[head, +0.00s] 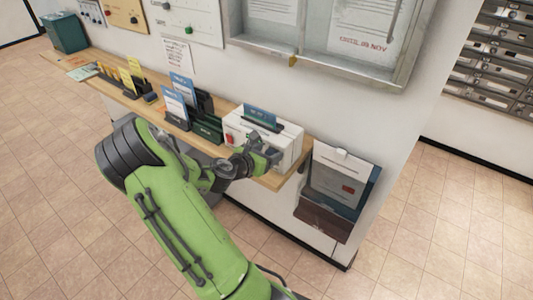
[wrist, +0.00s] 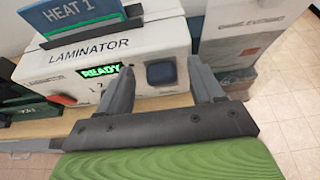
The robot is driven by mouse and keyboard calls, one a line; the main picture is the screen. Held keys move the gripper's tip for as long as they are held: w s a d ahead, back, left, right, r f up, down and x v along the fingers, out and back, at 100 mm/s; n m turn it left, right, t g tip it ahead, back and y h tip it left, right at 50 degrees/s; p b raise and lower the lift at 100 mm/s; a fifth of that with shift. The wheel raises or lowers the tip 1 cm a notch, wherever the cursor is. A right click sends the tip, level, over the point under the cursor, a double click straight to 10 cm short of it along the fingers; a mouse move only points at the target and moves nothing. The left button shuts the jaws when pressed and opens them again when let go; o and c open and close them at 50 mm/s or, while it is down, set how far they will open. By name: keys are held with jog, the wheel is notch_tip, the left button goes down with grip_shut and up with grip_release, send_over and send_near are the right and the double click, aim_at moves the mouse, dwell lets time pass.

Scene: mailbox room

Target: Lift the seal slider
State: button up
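A white laminator (head: 290,146) stands at the right end of the wooden shelf. In the wrist view its front (wrist: 150,62) carries a green READY display (wrist: 101,71), a dark blue square part (wrist: 161,74) and a red knob (wrist: 62,99) at the left. No part is labelled as the seal slider; the blue part may be it, but I cannot tell. My gripper (wrist: 161,66) is open, its two fingers apart in front of the laminator. The blue part shows between the fingertips, with gaps on both sides. My gripper (head: 264,160) partly hides the laminator's front in the head view.
A blue HEAT 1 card (wrist: 82,14) stands on the laminator. Dark green card holders (head: 207,129) stand left of it on the shelf (head: 118,92). A wall-mounted paper holder (head: 338,190) hangs at the right. Tiled floor (head: 420,240) is open at the right.

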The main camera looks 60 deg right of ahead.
jog(key=shift+a, duration=0.1)
jog(key=p+v, duration=0.2)
jog(key=v, duration=1.3)
jog(key=shift+a+p, duration=0.25)
jog(key=shift+p, duration=0.15)
jog(key=shift+r, duration=0.1)
